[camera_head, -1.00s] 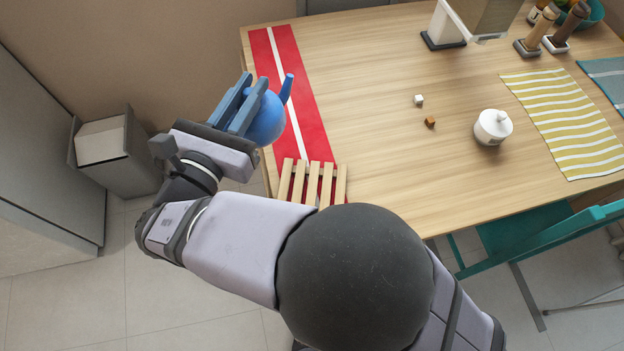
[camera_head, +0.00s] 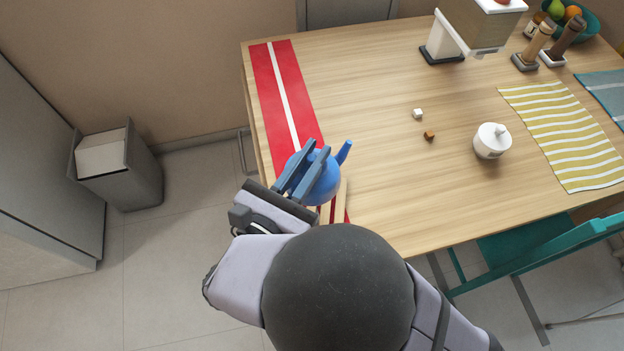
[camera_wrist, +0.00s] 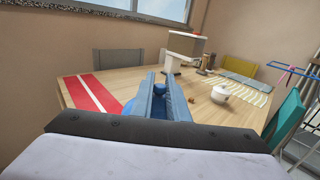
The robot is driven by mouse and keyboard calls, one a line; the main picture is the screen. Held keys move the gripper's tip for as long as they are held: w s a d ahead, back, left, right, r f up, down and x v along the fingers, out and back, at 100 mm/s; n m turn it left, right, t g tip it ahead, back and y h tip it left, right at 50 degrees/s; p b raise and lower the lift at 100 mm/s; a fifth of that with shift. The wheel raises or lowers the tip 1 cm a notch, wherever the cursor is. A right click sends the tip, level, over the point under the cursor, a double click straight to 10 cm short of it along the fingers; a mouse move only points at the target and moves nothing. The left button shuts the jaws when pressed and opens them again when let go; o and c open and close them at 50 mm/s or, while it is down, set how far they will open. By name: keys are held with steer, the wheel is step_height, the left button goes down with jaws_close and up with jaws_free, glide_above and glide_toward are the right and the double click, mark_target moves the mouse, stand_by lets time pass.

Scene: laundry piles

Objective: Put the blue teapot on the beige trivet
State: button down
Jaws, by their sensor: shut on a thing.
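The blue teapot (camera_head: 322,186) is held in my gripper (camera_head: 305,172), whose two blue fingers are shut on it. Its spout points up and to the right in the head view. The teapot also shows partly behind the fingers in the wrist view (camera_wrist: 129,108). The beige slatted trivet (camera_head: 341,200) lies at the near left edge of the table, on the red runner. The teapot and my arm hide most of it. The teapot appears over the trivet's far part; I cannot tell the gap between them.
A red runner with a white stripe (camera_head: 271,88) lies along the table's left side. A white lidded pot (camera_head: 491,142), a white cube (camera_head: 418,113) and a brown cube (camera_head: 429,135) stand to the right. A teal chair (camera_head: 540,240) is at the near edge. The table's middle is mostly clear.

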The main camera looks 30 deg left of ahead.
steer(key=shift+f, duration=3.35)
steer(key=shift+f, duration=0.1)
steer(key=c, duration=1.7)
jaws_free()
steer(key=shift+s, duration=0.3)
steer(key=shift+s+d+b, duration=0.1)
steer(key=shift+s+b, duration=0.45)
steer(key=shift+s, duration=1.15)
